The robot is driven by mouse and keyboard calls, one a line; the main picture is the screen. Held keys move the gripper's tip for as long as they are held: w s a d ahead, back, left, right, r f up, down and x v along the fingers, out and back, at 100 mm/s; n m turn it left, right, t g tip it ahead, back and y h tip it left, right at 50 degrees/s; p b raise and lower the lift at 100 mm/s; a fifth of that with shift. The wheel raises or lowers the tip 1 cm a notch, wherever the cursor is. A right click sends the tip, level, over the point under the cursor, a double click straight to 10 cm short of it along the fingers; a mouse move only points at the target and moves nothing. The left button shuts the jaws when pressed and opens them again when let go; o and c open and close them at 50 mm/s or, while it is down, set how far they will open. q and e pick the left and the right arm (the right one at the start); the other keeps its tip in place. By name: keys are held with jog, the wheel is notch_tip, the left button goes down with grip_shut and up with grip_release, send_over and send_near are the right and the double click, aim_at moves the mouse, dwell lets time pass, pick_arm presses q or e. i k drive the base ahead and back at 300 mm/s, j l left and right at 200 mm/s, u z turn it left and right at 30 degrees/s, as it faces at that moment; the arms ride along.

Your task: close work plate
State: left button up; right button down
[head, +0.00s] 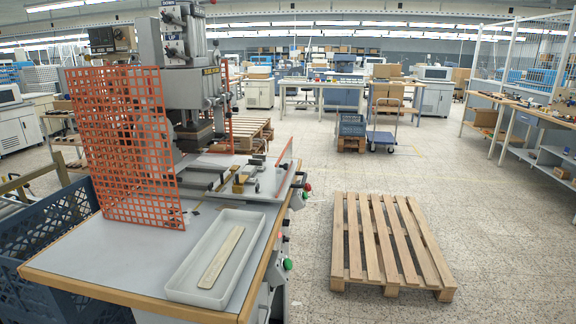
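The foil stamping press (190,85) stands on a grey work table (120,262) at the left. The grey work plate (268,184) lies low on the press, to the right of and in front of the press head. It carries a small fixture with yellowish parts (240,184). The plate appears to stick out from under the head. The orange mesh guard (120,145) hides part of the press on the left. Neither of my grippers is in view.
A pale tray (184,284) with a flat wooden strip (220,258) lies on the table's front right. Green and red buttons (288,264) line the table's right side. A blue-grey crate (50,230) stands left. A wooden pallet (385,240) lies right, with open floor around it.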

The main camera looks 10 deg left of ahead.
aim_at(265, 174)
jog(key=i+l, duration=0.2)
jog(key=l, duration=0.2)
jog(key=i+l, duration=0.2)
jog(key=l, duration=0.2)
jog(key=i+l, duration=0.25)
jog(key=l, duration=0.15)
jog(key=i+l, duration=0.2)
jog(key=l, duration=0.2)
jog(key=i+l, duration=0.2)
jog(key=l, duration=0.2)
jog(key=i+l, duration=0.2)
jog(key=l, duration=0.2)
jog(key=i+l, duration=0.2)
jog(key=l, duration=0.25)
